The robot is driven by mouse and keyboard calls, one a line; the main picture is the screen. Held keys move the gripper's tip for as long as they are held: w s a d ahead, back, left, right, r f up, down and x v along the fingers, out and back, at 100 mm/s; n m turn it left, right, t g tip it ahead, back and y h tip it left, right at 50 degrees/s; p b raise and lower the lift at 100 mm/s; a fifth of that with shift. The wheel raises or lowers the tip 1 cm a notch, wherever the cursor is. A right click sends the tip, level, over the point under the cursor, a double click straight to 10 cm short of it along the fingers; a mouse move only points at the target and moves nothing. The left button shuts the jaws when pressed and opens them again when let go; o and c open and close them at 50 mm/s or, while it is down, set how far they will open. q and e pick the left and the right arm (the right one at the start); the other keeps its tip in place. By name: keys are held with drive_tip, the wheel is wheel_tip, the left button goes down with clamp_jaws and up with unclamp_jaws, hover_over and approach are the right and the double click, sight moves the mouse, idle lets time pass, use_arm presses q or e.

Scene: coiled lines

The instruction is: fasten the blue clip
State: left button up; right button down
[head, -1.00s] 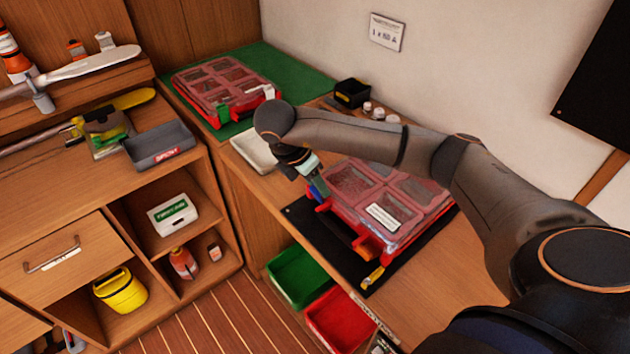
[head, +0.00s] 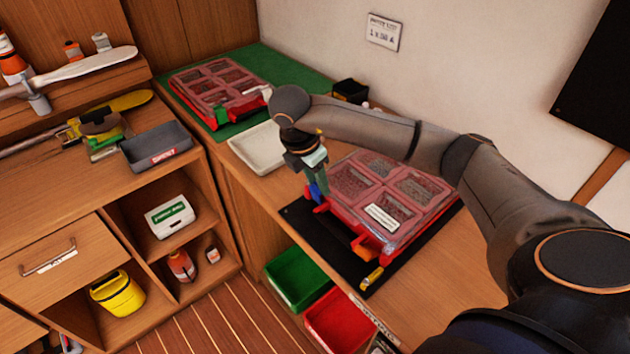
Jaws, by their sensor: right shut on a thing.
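A red organizer case (head: 425,190) with a clear lid over several compartments lies on a black mat (head: 340,268) on the worktop. The blue clip (head: 315,190) is at the case's left corner, beside a red part of the case. My right gripper (head: 316,180) points down over that corner and is shut on the blue clip. The fingertips partly cover the clip, so I cannot tell how far it is closed. An orange clip (head: 365,248) and a yellow clip (head: 372,278) are along the front side. My left gripper is out of view.
A second red case (head: 217,90) lies on a green mat (head: 285,65) at the back. A white tray (head: 258,148) is left of my gripper. Green (head: 297,278) and red (head: 343,318) bins sit below the worktop's front edge. A black box (head: 350,91) stands by the wall.

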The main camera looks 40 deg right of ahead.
drive_tip(key=shift+c, duration=2.2)
unclamp_jaws()
drive_tip(key=shift+r, duration=0.1)
drive_tip(key=p+v, duration=0.1)
drive_tip(key=v, duration=1.1)
drive_tip(key=shift+r, duration=0.15)
drive_tip(key=shift+a, duration=0.1)
drive_tip(key=shift+a, duration=0.1)
